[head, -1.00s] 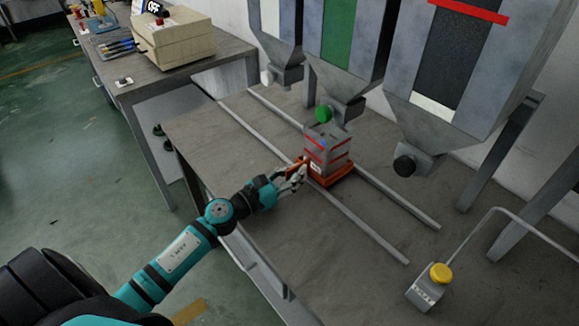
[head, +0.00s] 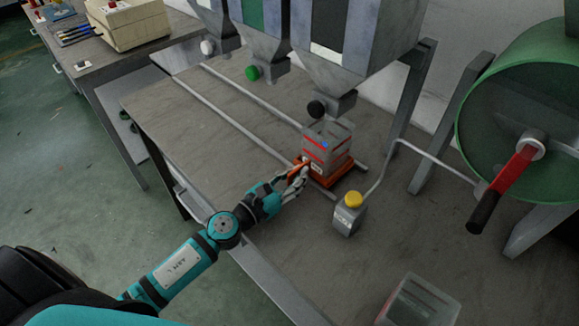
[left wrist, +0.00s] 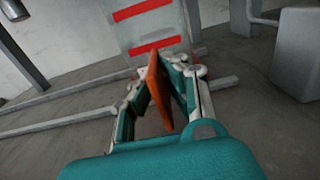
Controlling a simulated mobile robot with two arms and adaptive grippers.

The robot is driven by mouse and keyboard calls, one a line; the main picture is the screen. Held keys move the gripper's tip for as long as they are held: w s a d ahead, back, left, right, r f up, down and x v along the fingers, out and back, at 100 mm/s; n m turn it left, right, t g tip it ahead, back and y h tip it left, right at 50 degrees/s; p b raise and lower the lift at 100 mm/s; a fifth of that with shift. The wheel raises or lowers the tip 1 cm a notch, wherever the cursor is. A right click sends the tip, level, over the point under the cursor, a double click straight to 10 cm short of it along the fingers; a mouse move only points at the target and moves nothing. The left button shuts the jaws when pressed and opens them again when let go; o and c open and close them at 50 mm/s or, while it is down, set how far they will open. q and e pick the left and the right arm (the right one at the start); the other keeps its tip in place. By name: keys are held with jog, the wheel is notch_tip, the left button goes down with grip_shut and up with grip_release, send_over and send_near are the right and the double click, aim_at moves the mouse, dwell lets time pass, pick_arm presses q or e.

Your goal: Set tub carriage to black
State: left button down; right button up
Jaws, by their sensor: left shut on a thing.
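The tub carriage (head: 343,180) is an orange base on the two rails, carrying a grey translucent tub (head: 328,148) with red bands. It stands below the hopper with the black knob (head: 316,109), at the right end of the rails. My left gripper (head: 300,173) is shut on the carriage's orange handle plate, at its front left. In the left wrist view the orange plate (left wrist: 158,88) sits between the fingers, with the tub (left wrist: 148,28) behind it. My right gripper is not in view.
Hoppers with a green knob (head: 252,73) and a white knob (head: 207,47) stand to the left. A yellow-button box (head: 348,213) is close right of the carriage. A green drum (head: 520,110) with a red-handled crank is at right. Another clear tub (head: 418,302) is at the front.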

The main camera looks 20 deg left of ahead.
pick_arm(q)
jog(key=shift+s+d, duration=0.2)
jog(key=shift+d, duration=0.2)
jog(key=shift+f, duration=0.1)
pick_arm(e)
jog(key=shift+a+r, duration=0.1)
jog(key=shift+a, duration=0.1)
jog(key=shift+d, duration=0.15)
pick_arm(q)
jog(key=c, duration=1.4)
grip_release()
jog(key=shift+d, duration=0.15)
jog(key=shift+c, duration=0.2)
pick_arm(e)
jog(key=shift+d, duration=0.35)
pick_arm(q)
jog(key=v, duration=1.2)
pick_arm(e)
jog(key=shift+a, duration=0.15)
